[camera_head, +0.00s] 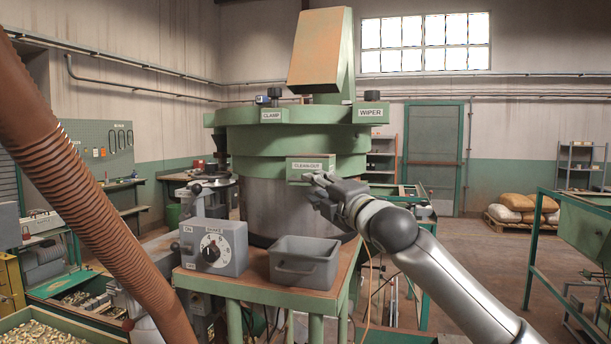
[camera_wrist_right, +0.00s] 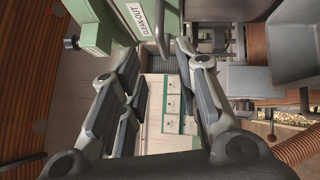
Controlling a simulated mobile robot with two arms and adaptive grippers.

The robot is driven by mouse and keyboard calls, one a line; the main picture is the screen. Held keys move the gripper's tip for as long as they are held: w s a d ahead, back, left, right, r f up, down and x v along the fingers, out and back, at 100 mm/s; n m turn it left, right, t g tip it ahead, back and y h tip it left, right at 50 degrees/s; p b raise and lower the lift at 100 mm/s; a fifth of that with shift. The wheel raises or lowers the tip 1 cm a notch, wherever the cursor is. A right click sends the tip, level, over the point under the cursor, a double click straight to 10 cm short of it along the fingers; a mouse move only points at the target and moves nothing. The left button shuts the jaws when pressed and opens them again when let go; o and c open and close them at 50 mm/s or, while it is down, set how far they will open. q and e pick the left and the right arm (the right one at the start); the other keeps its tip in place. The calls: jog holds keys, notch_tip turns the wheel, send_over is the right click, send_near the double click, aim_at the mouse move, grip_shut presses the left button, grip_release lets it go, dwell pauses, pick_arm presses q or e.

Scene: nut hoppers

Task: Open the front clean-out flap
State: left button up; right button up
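The flap (camera_head: 308,163), a green plate marked CLEAN-OUT, is on the front of the green and grey hopper drum (camera_head: 270,210) and looks shut. My right gripper (camera_head: 315,181) is just below and in front of it. In the right wrist view my right gripper (camera_wrist_right: 158,50) has its fingers spread. A grey bar handle (camera_wrist_right: 161,28) lies beside the flap's label (camera_wrist_right: 130,18), between the fingertips or just beyond them; contact cannot be told.
A grey control box (camera_head: 215,247) with a SHAKE dial and a grey bin (camera_head: 304,262) stand on the stand below the drum. A brown ribbed hose (camera_head: 80,180) crosses the left side. Nut-filled trays (camera_head: 45,332) lie at lower left. Open floor shows at right.

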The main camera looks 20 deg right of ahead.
jog(key=p+x, duration=0.1)
jog(key=x, duration=0.4)
jog(key=shift+w+a+f+p, duration=0.1)
jog(key=shift+w+f+p, duration=0.05)
jog(key=shift+w+p, duration=0.25)
jog(key=shift+c, duration=0.6)
jog(key=c, duration=0.5)
pick_arm(q)
jog(key=shift+t, duration=0.3)
jog(key=shift+w+a+r, duration=0.2)
jog(key=shift+w+r, duration=0.45)
jog(key=shift+w, duration=0.35)
jog(key=shift+w+a+r, duration=0.2)
jog(key=shift+w+r, duration=0.4)
jog(key=shift+w, duration=0.35)
pick_arm(e)
grip_shut()
